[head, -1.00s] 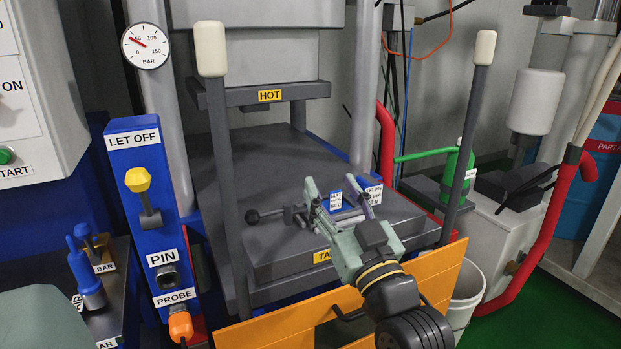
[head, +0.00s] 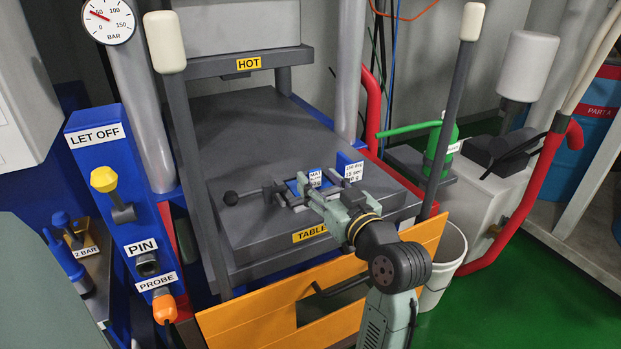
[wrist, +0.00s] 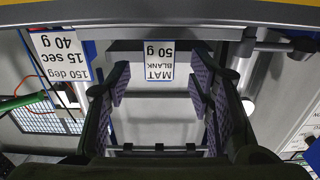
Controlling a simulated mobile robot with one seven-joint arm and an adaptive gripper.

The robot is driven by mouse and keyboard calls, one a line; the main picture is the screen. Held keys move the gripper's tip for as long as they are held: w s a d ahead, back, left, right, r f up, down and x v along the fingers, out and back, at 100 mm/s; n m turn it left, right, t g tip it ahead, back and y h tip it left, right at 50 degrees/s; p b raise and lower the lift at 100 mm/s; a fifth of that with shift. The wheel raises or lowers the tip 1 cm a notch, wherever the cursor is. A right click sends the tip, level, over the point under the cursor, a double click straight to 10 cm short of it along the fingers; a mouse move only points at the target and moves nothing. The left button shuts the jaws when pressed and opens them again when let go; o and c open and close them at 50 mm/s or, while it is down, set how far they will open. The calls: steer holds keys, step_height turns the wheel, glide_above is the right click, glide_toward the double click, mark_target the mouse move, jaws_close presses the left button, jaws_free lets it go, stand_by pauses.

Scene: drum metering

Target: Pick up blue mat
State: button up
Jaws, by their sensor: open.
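The blue mat (head: 292,186) is on the dark grey table of the press, mostly hidden by my gripper. A white label reading MAT BLANK 50 g (wrist: 160,61) shows between my fingers in the wrist view; it also shows in the head view (head: 315,178). My gripper (head: 300,194) is low over the table, with its fingers apart around the labelled spot. In the wrist view its two patterned finger pads (wrist: 160,88) stand wide apart with nothing clamped between them. I cannot tell whether either finger touches the mat.
A second blue card reading 150 deg, 15 sec, 40 g (wrist: 60,55) stands just beside the mat. A dark rod with a ball knob (head: 231,198) lies left of my gripper. Tall grey posts (head: 455,110) flank the table. An orange panel (head: 260,318) and white bin (head: 446,262) are in front.

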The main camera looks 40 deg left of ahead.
steer(key=shift+x, duration=1.45)
steer(key=shift+r, duration=0.1)
steer(key=shift+c, duration=0.3)
jaws_close()
